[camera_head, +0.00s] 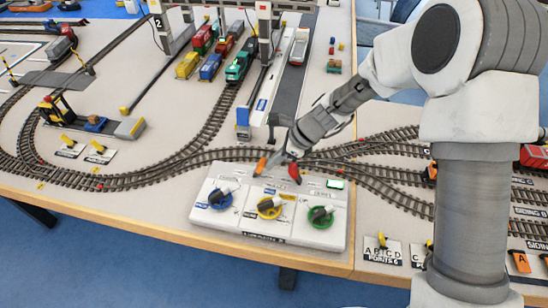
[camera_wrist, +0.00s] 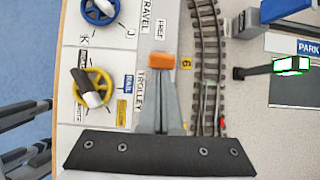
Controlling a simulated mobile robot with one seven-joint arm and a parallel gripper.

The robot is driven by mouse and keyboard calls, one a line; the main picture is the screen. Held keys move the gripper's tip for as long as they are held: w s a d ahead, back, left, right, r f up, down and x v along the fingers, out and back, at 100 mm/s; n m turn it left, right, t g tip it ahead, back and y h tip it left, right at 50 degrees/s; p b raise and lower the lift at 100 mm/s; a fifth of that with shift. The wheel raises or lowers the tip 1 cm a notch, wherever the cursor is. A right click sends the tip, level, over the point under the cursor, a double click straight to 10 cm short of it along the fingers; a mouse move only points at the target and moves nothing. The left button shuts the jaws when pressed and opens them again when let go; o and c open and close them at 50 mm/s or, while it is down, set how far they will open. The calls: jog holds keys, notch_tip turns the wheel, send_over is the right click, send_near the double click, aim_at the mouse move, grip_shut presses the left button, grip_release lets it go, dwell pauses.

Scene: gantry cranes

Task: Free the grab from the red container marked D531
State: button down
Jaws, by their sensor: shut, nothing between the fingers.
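Two red containers (camera_head: 203,38) (camera_head: 225,46) are on wagons at the upper middle of the head view; their marks are too small to read. A gantry crane (camera_head: 264,12) stands beside them; I cannot make out a grab on either container. The white control box (camera_head: 233,233) carries a blue knob (camera_head: 220,198), a yellow knob (camera_head: 269,207) and a green knob (camera_head: 320,216). In the wrist view the yellow knob (camera_wrist: 92,91) is by the TROLLEY label.
Model tracks (camera_head: 130,180) curve behind the box. Yellow (camera_head: 187,65), blue (camera_head: 209,67) and green (camera_head: 240,66) vehicles or loads stand near the red ones. Yellow point levers (camera_head: 382,240) are right of the box. The table's front edge is close to the box.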

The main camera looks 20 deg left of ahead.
aim_at(259, 163)
jog(key=shift+a+r+p, duration=0.15)
jog(key=shift+r+p, duration=0.15)
jog(key=shift+p, duration=0.25)
jog(key=p, duration=0.2)
jog(key=a+r+h+p, duration=0.1)
jog(key=p, duration=0.2)
jog(key=shift+s+h, duration=0.25)
jog(key=shift+h, duration=0.05)
jog(key=p, duration=0.1)
jog(key=h+p, duration=0.1)
jog(key=p, duration=0.1)
jog(key=shift+a+r, duration=0.2)
jog(key=shift+a, duration=0.15)
jog(key=h+p, duration=0.1)
jog(key=p, duration=0.1)
jog(key=a+t+h+p, duration=0.1)
jog(key=p, duration=0.1)
jog(key=shift+s+a+r+p, duration=0.1)
jog(key=shift+s+a+p, duration=0.15)
jog(key=shift+a+p, duration=0.05)
jog(key=shift+s+a+h+p, duration=0.1)
jog(key=shift+a+h+p, duration=0.45)
jog(key=shift+h, duration=0.15)
jog(key=shift+f, duration=0.2)
jog(key=shift+r, duration=0.1)
jog(key=shift+r+p, duration=0.35)
jog(key=shift+r, duration=0.4)
